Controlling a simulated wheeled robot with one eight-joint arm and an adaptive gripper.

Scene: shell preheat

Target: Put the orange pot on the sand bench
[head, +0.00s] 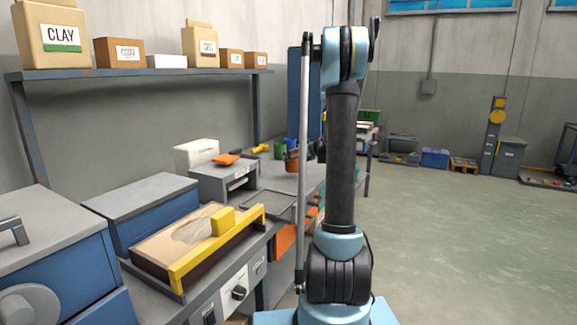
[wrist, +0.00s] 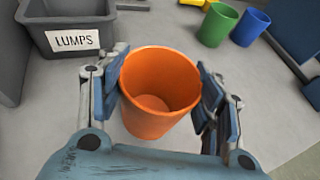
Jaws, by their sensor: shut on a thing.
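The orange pot (wrist: 150,122) is upright, open-topped and empty in the wrist view. My gripper (wrist: 161,78) is shut on it, one finger pad against each side. I cannot tell whether its base touches the grey surface below. In the head view the pot (head: 292,161) shows small, left of my arm, and my gripper is mostly hidden behind the arm. What looks like the sand bench (head: 257,262) stands nearer at the left, with a sand-filled tray (head: 150,248), a yellow bar (head: 215,250) and a yellow block (head: 222,221) on it.
A grey bin marked LUMPS (wrist: 75,42) stands left of the pot. A green cup (wrist: 217,24) and a blue cup (wrist: 250,27) stand beyond it. A shelf (head: 140,73) with boxes hangs above the benches. Open floor (head: 450,240) lies at the right.

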